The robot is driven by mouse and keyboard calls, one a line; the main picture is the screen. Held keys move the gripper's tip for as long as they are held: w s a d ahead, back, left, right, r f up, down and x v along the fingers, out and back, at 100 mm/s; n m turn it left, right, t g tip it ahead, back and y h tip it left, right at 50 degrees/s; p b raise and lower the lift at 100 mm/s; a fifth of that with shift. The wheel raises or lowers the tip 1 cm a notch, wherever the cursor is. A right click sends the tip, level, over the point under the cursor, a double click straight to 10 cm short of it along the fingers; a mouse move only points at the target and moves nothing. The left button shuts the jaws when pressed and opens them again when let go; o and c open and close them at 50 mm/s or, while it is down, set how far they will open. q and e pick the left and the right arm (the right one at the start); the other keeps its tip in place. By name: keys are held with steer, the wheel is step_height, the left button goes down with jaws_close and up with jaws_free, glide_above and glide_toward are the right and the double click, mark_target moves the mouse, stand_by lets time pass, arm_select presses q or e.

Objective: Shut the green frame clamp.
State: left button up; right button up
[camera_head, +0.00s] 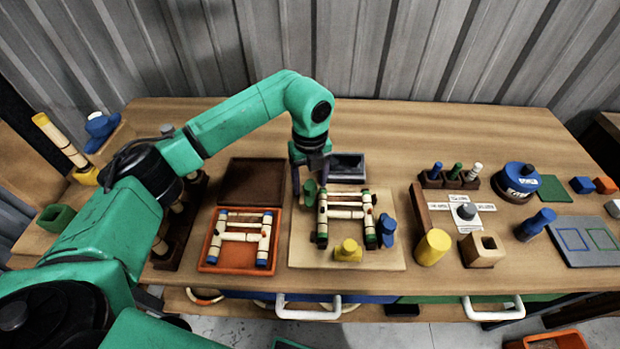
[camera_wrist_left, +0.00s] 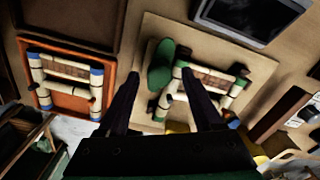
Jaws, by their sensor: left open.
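The green frame clamp (camera_head: 310,190) sits at the upper left corner of a small cream bamboo-like frame (camera_head: 347,214) on a light board (camera_head: 300,255). In the left wrist view the clamp's green knob (camera_wrist_left: 160,66) stands beside the frame (camera_wrist_left: 209,82). My left gripper (camera_head: 309,178) is open and empty, pointing down close to the green clamp. In the left wrist view its dark fingers (camera_wrist_left: 158,80) stand apart on either side of the clamp's area; I cannot tell any contact. A blue clamp (camera_head: 387,229) and a yellow clamp (camera_head: 348,250) sit at the frame's right and front. My right gripper is not visible.
An orange tray (camera_head: 205,262) with a similar frame lies to the left. A dark grey tray (camera_head: 347,166) stands behind the board. A yellow cylinder (camera_head: 433,247) and a wooden block (camera_head: 482,250) stand to the right.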

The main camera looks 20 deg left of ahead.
arm_select(q)
steer(key=shift+f, duration=0.5)
steer(key=shift+c, duration=0.4)
jaws_close()
